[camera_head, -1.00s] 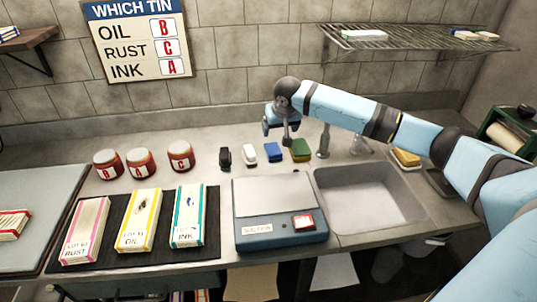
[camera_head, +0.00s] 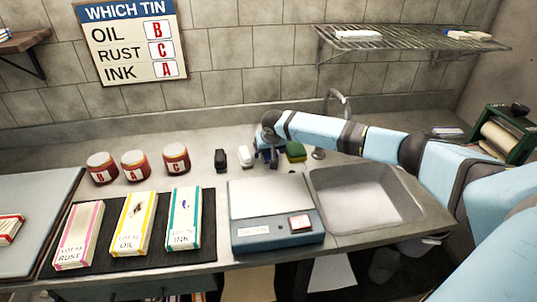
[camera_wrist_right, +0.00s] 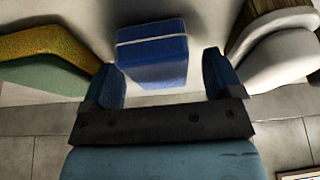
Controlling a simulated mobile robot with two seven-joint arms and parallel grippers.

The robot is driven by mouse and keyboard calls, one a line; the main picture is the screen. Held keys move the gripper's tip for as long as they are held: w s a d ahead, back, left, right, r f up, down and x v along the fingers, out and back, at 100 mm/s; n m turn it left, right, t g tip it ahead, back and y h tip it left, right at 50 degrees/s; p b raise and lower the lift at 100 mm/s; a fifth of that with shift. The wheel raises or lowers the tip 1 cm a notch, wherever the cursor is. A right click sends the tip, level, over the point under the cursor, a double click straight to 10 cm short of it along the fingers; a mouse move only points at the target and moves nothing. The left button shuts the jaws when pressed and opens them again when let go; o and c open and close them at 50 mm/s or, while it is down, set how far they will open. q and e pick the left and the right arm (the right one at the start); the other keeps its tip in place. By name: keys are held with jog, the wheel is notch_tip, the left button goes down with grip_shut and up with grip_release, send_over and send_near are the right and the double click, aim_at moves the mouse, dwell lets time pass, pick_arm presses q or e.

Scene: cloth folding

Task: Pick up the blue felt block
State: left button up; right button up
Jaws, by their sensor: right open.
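The blue felt block (camera_wrist_right: 152,55) stands on the counter in the right wrist view, a dark blue block with a pale line across it. My right gripper (camera_wrist_right: 160,64) is open, with one finger on each side of the block and a gap visible on both sides. In the head view my right gripper (camera_head: 270,158) is low over the row of small blocks behind the scale and hides most or all of the blue block. My left gripper is not in view.
A green and yellow sponge (camera_head: 296,151) and a white-topped block (camera_head: 245,156) flank the spot closely. A black one (camera_head: 220,159) stands further left. The scale (camera_head: 272,238) is in front, the sink (camera_head: 365,200) to the right, and red tins (camera_head: 176,158) to the left.

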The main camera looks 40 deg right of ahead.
jog(key=shift+w+d+f, duration=0.1)
jog(key=shift+w+f, duration=0.05)
jog(key=shift+f, duration=0.15)
jog(key=c, duration=1)
jog(key=shift+r, duration=0.1)
notch_tip(320, 180, up, 20)
